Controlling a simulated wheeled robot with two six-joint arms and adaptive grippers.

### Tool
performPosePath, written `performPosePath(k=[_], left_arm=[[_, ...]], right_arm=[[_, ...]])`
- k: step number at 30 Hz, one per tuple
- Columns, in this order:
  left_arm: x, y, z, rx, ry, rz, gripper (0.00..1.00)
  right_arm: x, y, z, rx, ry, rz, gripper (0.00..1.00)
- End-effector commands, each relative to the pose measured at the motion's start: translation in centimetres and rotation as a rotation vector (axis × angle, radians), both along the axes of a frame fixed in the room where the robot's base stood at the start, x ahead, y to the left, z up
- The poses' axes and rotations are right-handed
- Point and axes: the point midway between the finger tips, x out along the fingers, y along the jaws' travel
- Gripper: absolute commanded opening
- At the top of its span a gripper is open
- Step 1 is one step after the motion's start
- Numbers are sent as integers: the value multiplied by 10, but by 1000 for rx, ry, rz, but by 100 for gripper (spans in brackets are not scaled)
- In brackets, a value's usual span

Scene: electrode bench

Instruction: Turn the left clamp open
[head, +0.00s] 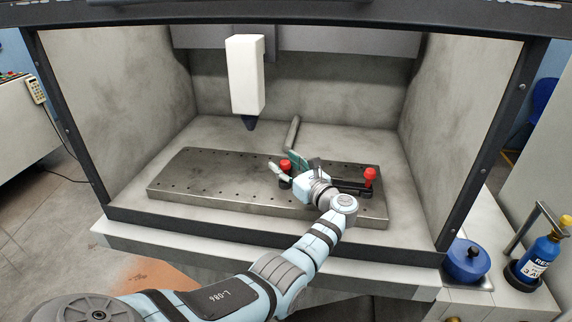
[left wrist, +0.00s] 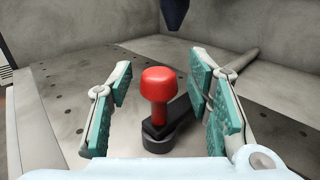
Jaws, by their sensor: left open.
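The left clamp (head: 285,166) has a red knob and stands on the metal plate inside the machine. In the left wrist view the red knob (left wrist: 159,84) sits upright on a black clamp base (left wrist: 165,135). My left gripper (head: 286,168) is at this clamp, with its fingers open on either side of the knob. In the left wrist view neither finger pad seems to touch the knob. The right clamp (head: 370,177), also red-knobbed, stands on the right part of the plate. My left gripper hides part of the black parts between the clamps. My right gripper is not in view.
The drilled metal plate (head: 215,178) lies on the machine floor, its left part clear. A white spindle head (head: 246,75) with a dark tip hangs above it. A grey bar (head: 293,132) lies behind the left clamp. The machine's dark front frame surrounds the opening.

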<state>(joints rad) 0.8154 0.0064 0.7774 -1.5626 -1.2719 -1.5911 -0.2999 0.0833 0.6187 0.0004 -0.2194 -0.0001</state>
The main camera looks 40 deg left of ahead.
Motion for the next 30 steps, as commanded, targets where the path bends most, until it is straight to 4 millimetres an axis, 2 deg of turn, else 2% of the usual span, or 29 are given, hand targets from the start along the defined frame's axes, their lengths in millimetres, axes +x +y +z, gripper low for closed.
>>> performPosePath(k=[4,12,15,19,30], left_arm=[[-6,-22,-2,-3,0,-3,46],[-27,-92,-1,-2,0,-2,46],[-31,-108,0,-1,0,-2,46],[-34,-114,0,1,0,0,46],[-33,-114,0,1,0,-1,46]], right_arm=[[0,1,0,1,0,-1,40],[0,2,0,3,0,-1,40],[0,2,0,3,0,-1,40],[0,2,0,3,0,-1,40],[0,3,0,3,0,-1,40]])
